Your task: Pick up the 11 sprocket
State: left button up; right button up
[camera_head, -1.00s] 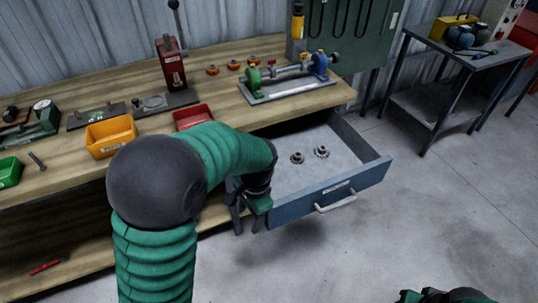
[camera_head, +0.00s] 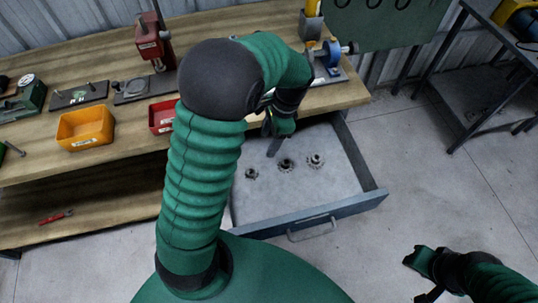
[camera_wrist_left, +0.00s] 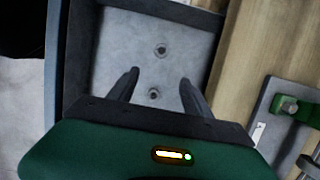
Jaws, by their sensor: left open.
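Three small dark toothed sprockets lie in the open drawer (camera_head: 330,190): a left one (camera_head: 251,173), a middle one (camera_head: 286,164) and a right one (camera_head: 315,160). I cannot read any number on them. My left gripper (camera_head: 274,142) is open over the back of the drawer, close to the middle sprocket. The left wrist view shows two sprockets: one (camera_wrist_left: 154,94) lies in line with the gap between the left gripper's fingers (camera_wrist_left: 159,76), and another (camera_wrist_left: 161,49) lies beyond the fingertips. My right gripper (camera_head: 422,274) is low at the right, away from the drawer.
The workbench (camera_head: 110,105) holds an orange bin (camera_head: 85,128), a red bin (camera_head: 161,116), a red press (camera_head: 150,42) and a blue-ended fixture (camera_head: 330,58). The drawer walls surround the sprockets. A metal side table (camera_head: 465,105) stands at the right. The floor between is clear.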

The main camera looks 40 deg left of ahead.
pick_arm(q)
jog(key=f, duration=0.1)
jog(key=b, duration=0.1)
send_near(252, 169)
jog(key=f, duration=0.1)
jog(key=s+f, duration=0.1)
jog(key=shift+s+f+b, duration=0.1)
jog(key=shift+f+b, duration=0.2)
jog(key=shift+b, duration=0.1)
jog(key=shift+d+f, duration=0.15)
jog(key=shift+f, duration=0.2)
jog(key=x, duration=0.3)
jog(key=b+x, duration=0.1)
jog(key=x, duration=0.1)
jog(key=shift+s+a+r, duration=0.15)
jog(key=shift+s+a, duration=0.15)
jog(key=shift+s, duration=0.05)
jog(key=shift+w+a, duration=0.1)
jog(key=shift+a, duration=0.1)
jog(key=shift+d, duration=0.3)
jog(key=c, duration=0.8)
jog(key=shift+a, duration=0.1)
grip_shut()
pick_arm(e)
jog(key=shift+s+a+f, duration=0.25)
jog(key=shift+f, duration=0.3)
jog(key=shift+s+a+f, duration=0.2)
jog(key=shift+a+f, duration=0.05)
jog(key=shift+f, duration=0.25)
